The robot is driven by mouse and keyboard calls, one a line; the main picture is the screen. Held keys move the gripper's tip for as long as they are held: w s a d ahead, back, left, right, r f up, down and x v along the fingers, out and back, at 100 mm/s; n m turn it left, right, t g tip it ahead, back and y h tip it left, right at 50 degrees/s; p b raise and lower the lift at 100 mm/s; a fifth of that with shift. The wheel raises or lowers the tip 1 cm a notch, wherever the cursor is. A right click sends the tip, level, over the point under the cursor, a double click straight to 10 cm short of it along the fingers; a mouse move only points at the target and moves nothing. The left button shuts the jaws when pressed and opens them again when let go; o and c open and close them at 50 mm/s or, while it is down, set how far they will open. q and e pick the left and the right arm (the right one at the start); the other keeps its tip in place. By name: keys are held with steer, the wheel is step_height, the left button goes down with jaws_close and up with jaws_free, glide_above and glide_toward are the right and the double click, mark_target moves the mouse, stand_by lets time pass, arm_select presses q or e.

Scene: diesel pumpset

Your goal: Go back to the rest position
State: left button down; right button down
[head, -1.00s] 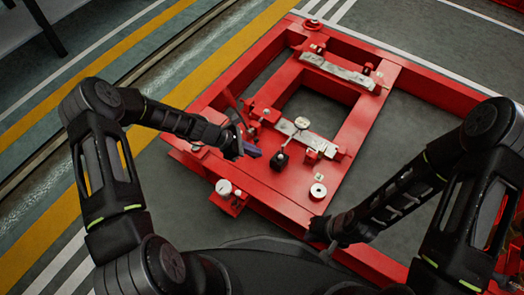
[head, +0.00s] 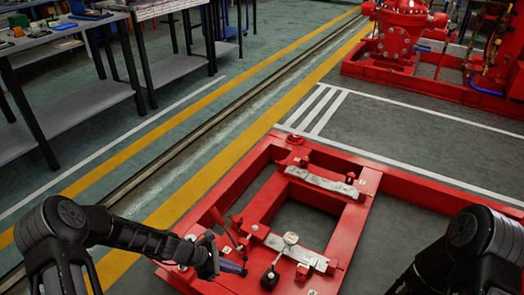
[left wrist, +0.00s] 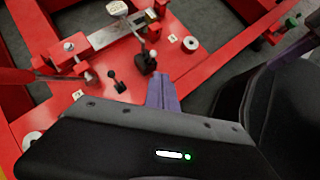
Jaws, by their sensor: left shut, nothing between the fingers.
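My left gripper (head: 234,268) reaches in from the lower left in the head view, over the near left part of the red pumpset frame (head: 345,240). Its purple fingers also show together in the left wrist view (left wrist: 162,92), shut with nothing between them. They point at the frame near a small black lever (left wrist: 146,60). I cannot tell whether they touch anything. My right arm shows at the right edge of the head view, but its gripper is out of the picture.
A grey plate (head: 322,181) and a lever with a pale knob (head: 290,239) are on the frame. A workbench (head: 70,35) stands at the upper left and a red pump (head: 402,35) at the upper right. The floor between is clear.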

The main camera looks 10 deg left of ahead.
arm_select(q)
steer(key=s+a+f+m+y, duration=0.1)
steer(key=s+f+m+y, duration=0.2)
steer(key=s+f+m, duration=0.4)
steer(key=s+d+r+m+g+y, duration=0.1)
steer(key=s+d+m, duration=0.3)
steer(key=s+m, duration=0.3)
steer(key=s+d+m+g, duration=0.1)
steer(key=s+d+m, duration=0.45)
steer(key=s, duration=0.35)
step_height(320, 180, up, 26)
steer(key=p, duration=2.5)
steer(key=shift+s+d+f, duration=0.15)
steer(key=shift+s+d, duration=0.1)
steer(key=shift+s, duration=0.15)
steer(key=shift+m, duration=0.25)
